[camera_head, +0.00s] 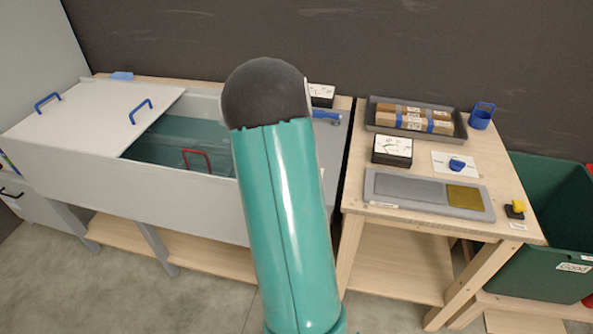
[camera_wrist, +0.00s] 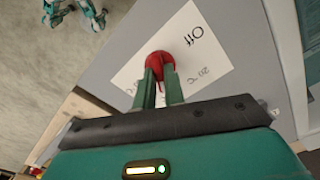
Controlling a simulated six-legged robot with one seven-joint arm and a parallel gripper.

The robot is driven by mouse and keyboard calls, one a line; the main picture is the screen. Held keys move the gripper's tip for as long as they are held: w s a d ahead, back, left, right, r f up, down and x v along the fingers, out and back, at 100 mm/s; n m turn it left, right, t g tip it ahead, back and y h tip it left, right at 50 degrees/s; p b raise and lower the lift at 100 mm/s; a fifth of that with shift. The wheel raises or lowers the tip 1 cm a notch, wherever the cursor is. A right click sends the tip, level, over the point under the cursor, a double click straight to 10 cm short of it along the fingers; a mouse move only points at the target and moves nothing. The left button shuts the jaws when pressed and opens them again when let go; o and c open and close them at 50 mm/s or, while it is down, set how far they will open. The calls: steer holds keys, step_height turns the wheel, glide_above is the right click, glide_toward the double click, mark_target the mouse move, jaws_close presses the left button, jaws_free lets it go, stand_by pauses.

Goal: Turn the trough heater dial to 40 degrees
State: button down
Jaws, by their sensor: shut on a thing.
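The red heater dial (camera_wrist: 159,58) sits on a white label plate (camera_wrist: 192,45) on a grey panel in the wrist view. My gripper (camera_wrist: 161,76) is shut on the dial, with its two green fingers on either side of it. The word "Off" stands above and right of the dial, and a "20 °C" mark stands to its right, turned in the picture. Other marks below left are partly hidden by my fingers. I cannot tell where the dial points. In the head view, the water trough (camera_head: 140,187) is at left; my arm hides the dial and gripper there.
A white lid (camera_head: 75,128) with blue handles covers the trough's left part. A red handle (camera_head: 197,160) shows at the water. At right, a wooden table (camera_head: 400,215) carries a dark tray (camera_head: 464,128), a grey board (camera_head: 408,190) and a blue cup (camera_head: 481,117). A green bin (camera_head: 550,235) stands beyond.

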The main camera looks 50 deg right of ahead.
steer(key=c, duration=1.5)
jaws_free()
step_height(320, 180, up, 14)
steer(key=shift+f, duration=0.1)
steer(key=w+a+r+n+t, duration=0.1)
steer(key=a+r+n, duration=0.25)
steer(key=a, duration=0.75)
steer(key=w+a+r+n+t, duration=0.1)
steer(key=a+r+n+t, duration=0.3)
steer(key=a, duration=0.6)
steer(key=s+a+n, duration=0.3)
steer(key=a+n, duration=0.1)
steer(key=a, duration=0.3)
steer(key=s+a+n, duration=0.3)
steer(key=a+n, duration=0.1)
steer(key=a, duration=0.3)
steer(key=s+a+f+n, duration=0.1)
steer(key=s+a+n, duration=0.2)
steer(key=a, duration=0.4)
steer(key=shift+s+f+n+t, duration=0.1)
steer(key=shift+s+n+t, duration=0.2)
steer(key=shift+s+n, duration=0.15)
